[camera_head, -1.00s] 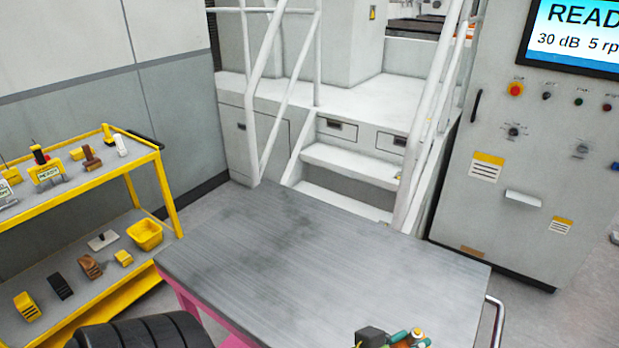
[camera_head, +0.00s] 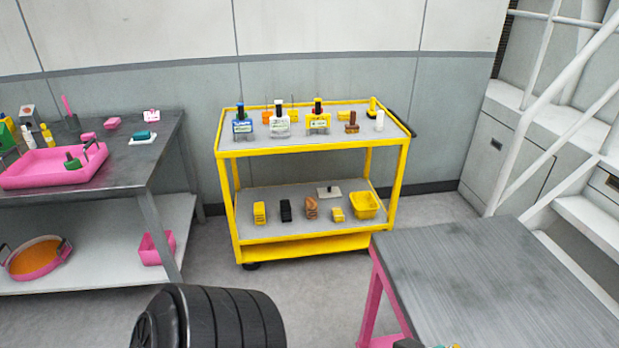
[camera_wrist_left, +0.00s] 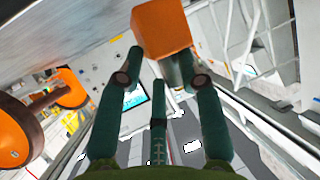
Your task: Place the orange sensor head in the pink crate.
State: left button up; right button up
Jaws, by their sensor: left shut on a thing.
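My left gripper (camera_wrist_left: 161,62), seen only in the left wrist view, is shut on an orange block-shaped thing (camera_wrist_left: 160,28), which looks like the orange sensor head. Its far end is cut off by the top of that view. In the head view, a small open pink crate (camera_head: 154,249) stands on the lower shelf of the grey bench at the left. A wide, shallow pink tray (camera_head: 35,180) lies on that bench's top with a green-topped item in it. My right gripper is not in view.
The grey bench (camera_head: 160,140) also holds bottles and small pink items, with a round pink pan (camera_head: 38,258) below. A yellow cart (camera_head: 318,243) with several small parts stands mid-view. A pink-legged metal table (camera_head: 500,280) is at the right. Floor (camera_head: 320,300) is clear before the cart.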

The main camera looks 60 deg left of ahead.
aim_at(44, 172)
jog(key=j+u, duration=0.1)
jog(key=u, duration=0.3)
jog(key=j+u, duration=0.1)
jog(key=u, duration=0.35)
jog(key=j+u, duration=0.1)
jog(key=u, duration=0.7)
jog(key=i+j+u, duration=0.15)
jog(key=j+u, duration=0.25)
jog(key=i+j+u, duration=0.1)
jog(key=u, duration=0.3)
jog(key=i+j+u, duration=0.1)
jog(key=i+u, duration=0.35)
jog(key=i+j+u, duration=0.1)
jog(key=u, duration=0.3)
jog(key=i+u, duration=0.1)
jog(key=i, duration=0.5)
jog(key=i+l, duration=0.1)
jog(key=i, duration=0.55)
jog(key=i+u, duration=0.15)
jog(key=i, duration=0.45)
